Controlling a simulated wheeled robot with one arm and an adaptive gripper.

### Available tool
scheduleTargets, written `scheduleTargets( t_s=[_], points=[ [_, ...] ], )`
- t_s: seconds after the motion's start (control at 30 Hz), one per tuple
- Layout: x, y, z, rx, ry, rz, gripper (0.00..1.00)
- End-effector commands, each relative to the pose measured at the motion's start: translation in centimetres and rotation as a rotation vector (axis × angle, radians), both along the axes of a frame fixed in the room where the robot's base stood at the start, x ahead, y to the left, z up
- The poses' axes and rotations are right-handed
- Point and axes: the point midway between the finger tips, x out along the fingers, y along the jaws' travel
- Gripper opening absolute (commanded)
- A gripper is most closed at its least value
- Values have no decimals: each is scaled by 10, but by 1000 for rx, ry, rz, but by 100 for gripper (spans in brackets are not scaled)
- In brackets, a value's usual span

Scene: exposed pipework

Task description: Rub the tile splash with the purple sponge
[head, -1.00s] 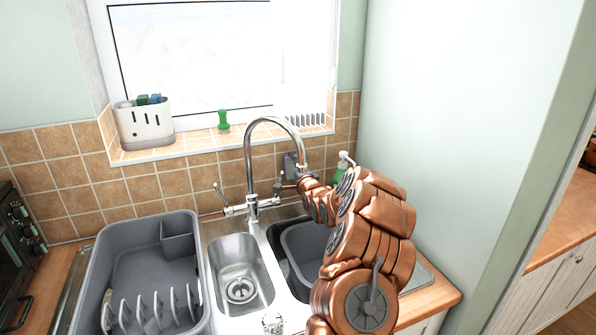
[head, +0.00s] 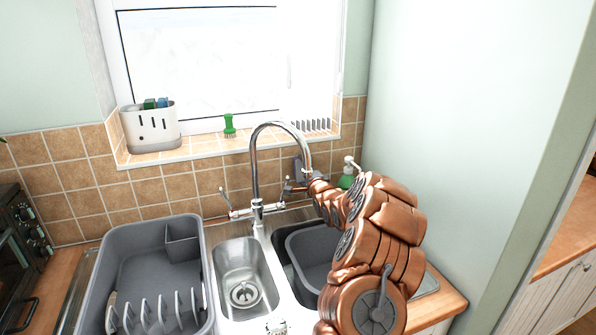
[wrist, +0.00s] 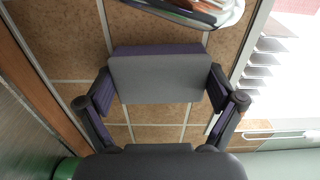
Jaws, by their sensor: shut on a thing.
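The sponge (wrist: 160,78) is in my gripper, with a grey face towards the wrist camera and a purple edge along its top. My gripper (wrist: 160,92) is shut on it, one dark finger at each side. The tile splash (head: 185,187), brown square tiles with pale grout, runs behind the sink. It also fills the background of the wrist view (wrist: 65,45). In the head view the sponge (head: 301,166) stands close to the tiles right of the tap; I cannot tell whether it touches them. My arm hides part of the wall there.
The chrome tap (head: 258,200) arches just left of my gripper. A green soap bottle (head: 347,177) stands close on its right. Below are the sink (head: 243,275) and a grey dish rack (head: 150,260). A white caddy (head: 150,127) and green brush (head: 229,124) stand on the sill.

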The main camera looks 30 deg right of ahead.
Motion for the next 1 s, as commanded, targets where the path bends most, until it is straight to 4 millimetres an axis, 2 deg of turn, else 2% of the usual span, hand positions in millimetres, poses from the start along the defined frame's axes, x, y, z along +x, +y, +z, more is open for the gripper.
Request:
scheduleTargets(
  t_s=[0.6,1.0],
  points=[
    [-7,-35,3,0,-1,-2,65],
    [-10,-48,1,0,2,-3,65]
  ],
)
